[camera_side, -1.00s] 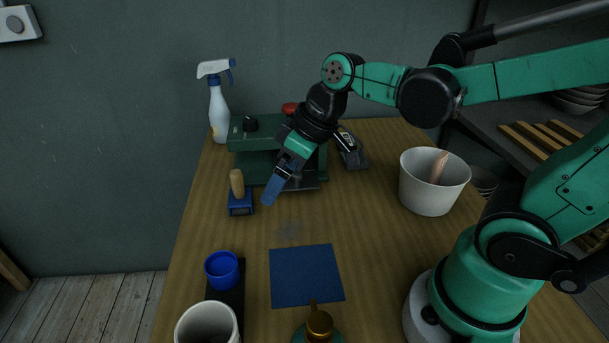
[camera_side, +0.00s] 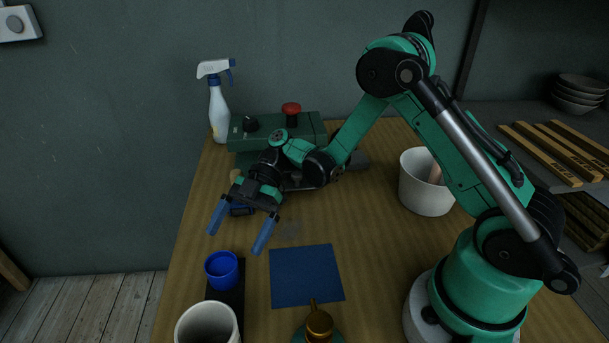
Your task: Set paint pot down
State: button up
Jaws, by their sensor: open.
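The blue paint pot (camera_side: 222,270) stands upright toward the left front of the table, at the far end of a narrow dark strip (camera_side: 234,298). My gripper (camera_side: 237,235) is open and empty. Its two blue fingers are spread wide and point down toward the front, above and just behind the pot, apart from it. A flat blue square mat (camera_side: 306,275) lies bare to the right of the pot.
A white cup (camera_side: 207,325) stands close in front of the pot. A brass-coloured object (camera_side: 318,325) is at the front edge of view. A white bucket (camera_side: 425,184) stands right. A spray bottle (camera_side: 218,104) and a green machine (camera_side: 300,128) stand at the back.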

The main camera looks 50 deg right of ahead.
aim_at(213, 278)
jog(key=shift+x, duration=1.95)
jog(key=shift+c, duration=0.2)
jog(key=c, duration=1.4)
jog(key=shift+c, duration=0.2)
